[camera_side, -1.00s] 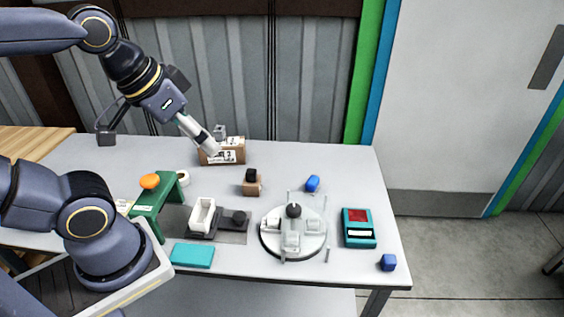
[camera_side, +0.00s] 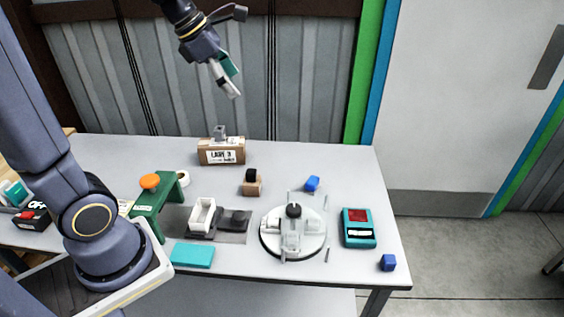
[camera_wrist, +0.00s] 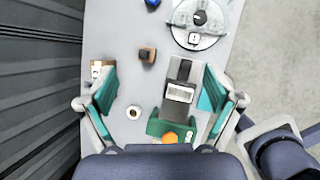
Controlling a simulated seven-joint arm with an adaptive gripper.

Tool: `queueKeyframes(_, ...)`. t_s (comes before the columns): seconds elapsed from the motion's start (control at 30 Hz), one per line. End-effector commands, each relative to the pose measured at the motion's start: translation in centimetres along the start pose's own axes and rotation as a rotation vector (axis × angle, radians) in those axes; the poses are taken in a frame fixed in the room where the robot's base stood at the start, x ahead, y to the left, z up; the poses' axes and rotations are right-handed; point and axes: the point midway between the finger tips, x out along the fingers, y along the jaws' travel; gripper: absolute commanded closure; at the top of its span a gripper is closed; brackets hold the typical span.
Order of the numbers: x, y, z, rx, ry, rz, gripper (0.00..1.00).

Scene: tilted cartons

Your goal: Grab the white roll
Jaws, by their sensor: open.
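The white roll (camera_side: 183,178) stands on the table just behind the green stand (camera_side: 158,200), which partly hides it in the side view. In the wrist view the white roll (camera_wrist: 133,112) shows as a white ring with a brown centre, left of the green stand (camera_wrist: 160,126). My gripper (camera_side: 230,82) is high above the back of the table, well apart from the roll. In the wrist view its teal-padded fingers (camera_wrist: 157,95) are spread with nothing held between them, and the roll appears between them, far below.
An orange knob (camera_side: 149,181) tops the green stand. A labelled carton (camera_side: 221,151) stands at the back. A brown block (camera_side: 252,185), a white turntable (camera_side: 272,238), a teal-and-red device (camera_side: 358,228), blue pieces (camera_side: 312,184) and a teal pad (camera_side: 192,255) are spread around.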

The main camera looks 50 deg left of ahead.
Motion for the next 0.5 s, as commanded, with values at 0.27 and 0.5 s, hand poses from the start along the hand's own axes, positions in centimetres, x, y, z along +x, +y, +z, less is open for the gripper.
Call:
queueKeyframes(0.27, 7.9, 14.7, -13.8, -1.036, 0.206, 0.130, 0.09)
queueKeyframes(0.5, 12.0, 17.5, -27.3, -1.281, 0.425, 0.223, 0.09)
